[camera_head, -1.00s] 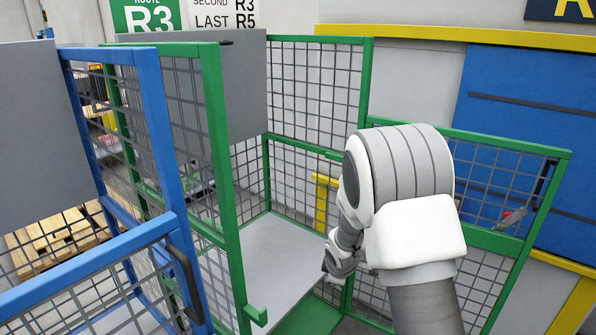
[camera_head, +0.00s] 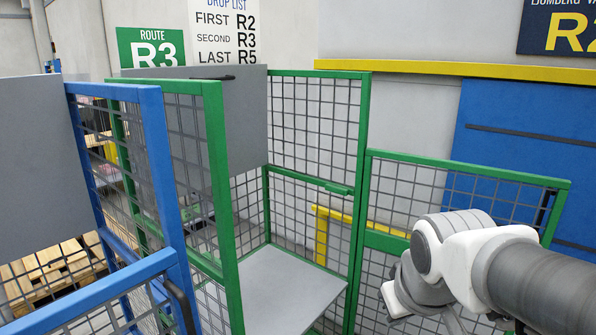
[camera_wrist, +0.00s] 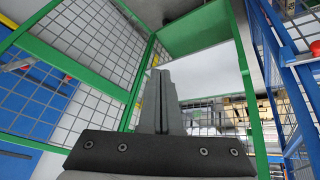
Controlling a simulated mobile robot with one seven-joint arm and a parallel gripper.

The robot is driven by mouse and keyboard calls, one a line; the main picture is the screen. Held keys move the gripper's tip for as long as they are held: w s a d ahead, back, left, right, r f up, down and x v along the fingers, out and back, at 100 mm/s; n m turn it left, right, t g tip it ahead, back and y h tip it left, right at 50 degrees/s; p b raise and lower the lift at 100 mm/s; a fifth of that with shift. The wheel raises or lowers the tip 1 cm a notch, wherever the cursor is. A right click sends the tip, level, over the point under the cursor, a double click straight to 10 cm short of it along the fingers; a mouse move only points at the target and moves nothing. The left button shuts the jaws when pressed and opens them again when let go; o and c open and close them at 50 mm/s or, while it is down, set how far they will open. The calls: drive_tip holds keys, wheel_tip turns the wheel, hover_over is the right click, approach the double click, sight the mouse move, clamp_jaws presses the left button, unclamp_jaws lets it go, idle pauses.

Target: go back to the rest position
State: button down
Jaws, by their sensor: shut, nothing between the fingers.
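My gripper (camera_wrist: 157,100) is shut and empty in the wrist view, its dark fingers together in front of the green cage. In the head view my white and grey arm reaches in from the lower right, in front of the green mesh side, and my fingers cannot be made out there. The green-framed cage (camera_head: 364,130) has a grey shelf (camera_head: 285,290) with nothing visible on it. The green frame also shows in the wrist view (camera_wrist: 135,90).
A blue-framed mesh cage (camera_head: 160,160) stands at the left, close beside the green one. A yellow rail (camera_head: 450,68) runs along the back wall near a blue panel (camera_head: 480,110). A wooden pallet (camera_head: 50,270) lies at the far left. Route signs (camera_head: 151,47) hang behind.

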drive_tip(key=s+r+m, duration=0.1)
drive_tip(key=s+m, duration=0.2)
drive_tip(key=s, duration=0.5)
wheel_tip(320, 180, up, 18)
drive_tip(key=p, duration=1.8)
drive_tip(key=shift+s+a+r, duration=0.15)
drive_tip(key=shift+a+r, duration=0.05)
drive_tip(key=shift+a, duration=0.15)
